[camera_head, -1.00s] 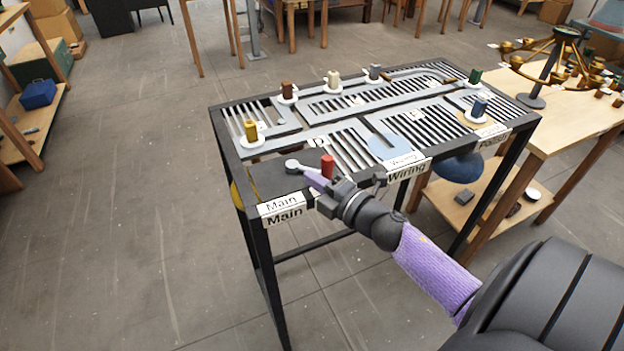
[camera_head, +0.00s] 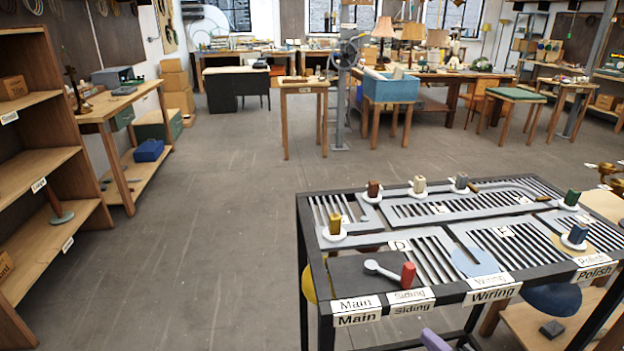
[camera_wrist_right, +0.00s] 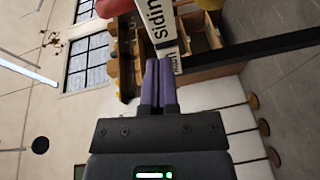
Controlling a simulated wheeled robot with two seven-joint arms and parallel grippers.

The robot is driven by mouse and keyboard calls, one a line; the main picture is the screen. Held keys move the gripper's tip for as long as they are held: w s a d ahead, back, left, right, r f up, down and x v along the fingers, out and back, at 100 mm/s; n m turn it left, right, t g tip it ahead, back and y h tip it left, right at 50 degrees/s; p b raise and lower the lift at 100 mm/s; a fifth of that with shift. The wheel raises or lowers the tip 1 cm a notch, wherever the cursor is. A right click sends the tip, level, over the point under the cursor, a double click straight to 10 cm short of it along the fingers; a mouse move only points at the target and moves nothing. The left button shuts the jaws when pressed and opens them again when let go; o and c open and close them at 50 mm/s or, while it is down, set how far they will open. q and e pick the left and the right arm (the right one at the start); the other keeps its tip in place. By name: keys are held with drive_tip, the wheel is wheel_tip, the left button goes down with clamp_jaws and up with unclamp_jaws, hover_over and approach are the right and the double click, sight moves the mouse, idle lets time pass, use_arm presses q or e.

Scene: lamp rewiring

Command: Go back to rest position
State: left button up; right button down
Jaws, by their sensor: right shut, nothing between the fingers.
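My right gripper (camera_head: 436,341) shows at the bottom edge of the head view, just in front of the track table (camera_head: 312,245). Only its purple finger and a bit of dark body are in frame there. In the right wrist view its two purple fingers (camera_wrist_right: 158,72) are together with nothing between them, close to a white "Siding" label (camera_wrist_right: 160,25). The fingers look apart from the red block (camera_head: 408,274) and the white-knobbed lever (camera_head: 381,268) on the table's dark panel. My left gripper is in neither view.
Coloured blocks, including a yellow one (camera_head: 335,224) and a blue one (camera_head: 578,233), stand on white discs on the table. A wooden shelf (camera_head: 40,165) stands at left. The floor (camera_head: 200,255) between shelf and table is clear.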

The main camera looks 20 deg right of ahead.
drive_tip(key=s+a+f+m+g+h+b, duration=0.1)
drive_tip(key=s+f+m+g, duration=0.2)
drive_tip(key=f, duration=0.6)
drive_tip(key=s+a+f+m+g+h+b, duration=0.1)
drive_tip(key=s+a+f+m+g, duration=0.2)
drive_tip(key=f, duration=0.5)
drive_tip(key=s+f+m+g+h+b, duration=0.1)
drive_tip(key=s+f+m+g, duration=0.2)
drive_tip(key=f, duration=0.6)
drive_tip(key=s+a+f+m+g, duration=0.3)
drive_tip(key=s+a+f, duration=0.2)
drive_tip(key=s, duration=0.4)
drive_tip(key=s+a+f+m+g+y+b, duration=0.1)
drive_tip(key=s+a+f+m+g, duration=0.1)
drive_tip(key=s+a+f+g, duration=0.2)
drive_tip(key=s+a+f, duration=0.1)
drive_tip(key=s+f, duration=0.2)
drive_tip(key=s, duration=0.2)
drive_tip(key=shift+a+f+m+y+b, duration=0.2)
drive_tip(key=shift+m+y+b, duration=0.1)
drive_tip(key=shift+m, duration=0.1)
